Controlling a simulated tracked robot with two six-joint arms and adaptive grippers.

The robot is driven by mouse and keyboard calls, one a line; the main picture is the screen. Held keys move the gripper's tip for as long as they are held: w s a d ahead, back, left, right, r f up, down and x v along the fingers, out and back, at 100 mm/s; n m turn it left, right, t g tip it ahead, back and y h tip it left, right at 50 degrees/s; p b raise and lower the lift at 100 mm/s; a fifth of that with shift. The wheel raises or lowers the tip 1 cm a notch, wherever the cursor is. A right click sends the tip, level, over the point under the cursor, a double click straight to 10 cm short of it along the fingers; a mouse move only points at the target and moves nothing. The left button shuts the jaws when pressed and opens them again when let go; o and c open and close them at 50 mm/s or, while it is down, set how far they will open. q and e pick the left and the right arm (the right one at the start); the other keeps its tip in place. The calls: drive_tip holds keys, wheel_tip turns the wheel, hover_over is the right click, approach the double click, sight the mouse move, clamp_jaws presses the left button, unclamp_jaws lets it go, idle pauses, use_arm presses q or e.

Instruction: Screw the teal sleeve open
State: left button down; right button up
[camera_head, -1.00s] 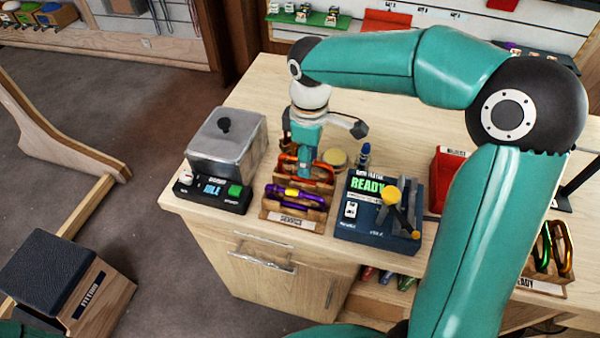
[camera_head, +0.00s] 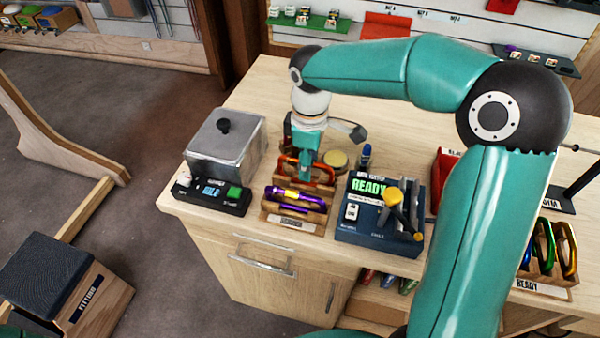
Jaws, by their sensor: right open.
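My right gripper (camera_head: 306,176) reaches down from above to a wooden rack (camera_head: 293,221) near the counter's front edge. It is open, and its fingers are at an orange carabiner (camera_head: 289,160) in the rack's back row. I cannot tell whether they touch it. No teal sleeve can be told apart there; the teal gripper covers part of that carabiner. A purple carabiner (camera_head: 315,199) with a yellow sleeve (camera_head: 291,194) lies in the front row, clear of the gripper. My left gripper is not in view.
A grey metal box on a black base (camera_head: 221,202) stands left of the rack. A dark blue device reading READY (camera_head: 368,187), with a yellow-knobbed lever, stands right. Farther right are a red bin (camera_head: 441,172) and a rack of finished-looking carabiners (camera_head: 546,250).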

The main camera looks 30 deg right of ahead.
drive_tip(key=shift+w+d, duration=0.35)
drive_tip(key=shift+d, duration=0.05)
drive_tip(key=shift+r+p, duration=0.15)
drive_tip(key=shift+p, duration=0.2)
drive_tip(key=shift+r+p, duration=1.1)
drive_tip(key=shift+r, duration=0.2)
drive_tip(key=shift+s+a+f, duration=0.1)
drive_tip(key=shift+s+a, duration=0.15)
drive_tip(key=shift+a, duration=0.05)
drive_tip(key=shift+s+a+b, duration=0.25)
drive_tip(key=shift+a+b, duration=0.05)
drive_tip(key=shift+f, duration=0.1)
